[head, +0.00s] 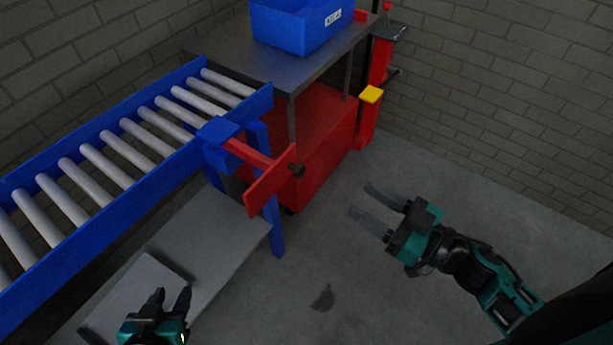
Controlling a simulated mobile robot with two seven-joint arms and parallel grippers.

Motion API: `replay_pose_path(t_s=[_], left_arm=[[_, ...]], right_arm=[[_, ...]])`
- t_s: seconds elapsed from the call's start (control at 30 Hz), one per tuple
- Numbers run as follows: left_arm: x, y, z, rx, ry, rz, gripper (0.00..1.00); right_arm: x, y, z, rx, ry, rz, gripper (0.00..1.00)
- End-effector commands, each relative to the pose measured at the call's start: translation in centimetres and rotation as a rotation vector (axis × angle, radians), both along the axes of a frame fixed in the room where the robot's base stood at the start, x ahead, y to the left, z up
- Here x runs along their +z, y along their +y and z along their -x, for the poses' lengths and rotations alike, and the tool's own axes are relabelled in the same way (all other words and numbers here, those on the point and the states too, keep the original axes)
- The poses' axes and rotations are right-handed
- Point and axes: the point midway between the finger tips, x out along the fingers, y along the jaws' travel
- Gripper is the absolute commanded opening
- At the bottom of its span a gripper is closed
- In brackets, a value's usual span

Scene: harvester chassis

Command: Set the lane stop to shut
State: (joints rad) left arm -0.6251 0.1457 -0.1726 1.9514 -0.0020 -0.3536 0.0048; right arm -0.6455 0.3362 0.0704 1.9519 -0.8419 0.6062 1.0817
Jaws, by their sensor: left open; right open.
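The lane stop is a red arm (248,153) with a red plate (268,184) at its end. It comes out of a blue block (218,130) on the near side rail of the roller lane (110,158). The arm points outward, away from the rollers, so the plate hangs clear of the lane. My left gripper (170,298) is open and empty at the bottom left, below the plate in the picture.
A grey table (270,65) with a blue bin (296,30) stands at the lane's end, above a red cabinet (325,125). A red post with a yellow block (371,94) stands right of it. A low grey platform (215,240) lies below the lane. Floor at right is clear.

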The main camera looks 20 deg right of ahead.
Motion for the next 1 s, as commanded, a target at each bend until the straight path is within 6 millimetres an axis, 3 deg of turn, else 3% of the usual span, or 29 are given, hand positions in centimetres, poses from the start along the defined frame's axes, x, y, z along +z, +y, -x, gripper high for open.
replay_pose_path(t_s=[0.17,0.7,1.0], left_arm=[[-0.1,-0.1,-0.1,0.000,-0.004,0.002,0.43],[0.4,0.2,-0.5,0.005,-0.014,0.001,0.43],[0.2,0.2,-0.4,0.006,-0.012,0.000,0.43]], right_arm=[[-0.2,0.7,0.0,0.053,0.008,-0.004,0.50],[0.0,6.8,-7.9,0.049,0.005,-0.005,0.50],[-0.1,8.2,-9.7,0.049,0.009,-0.005,0.50]])
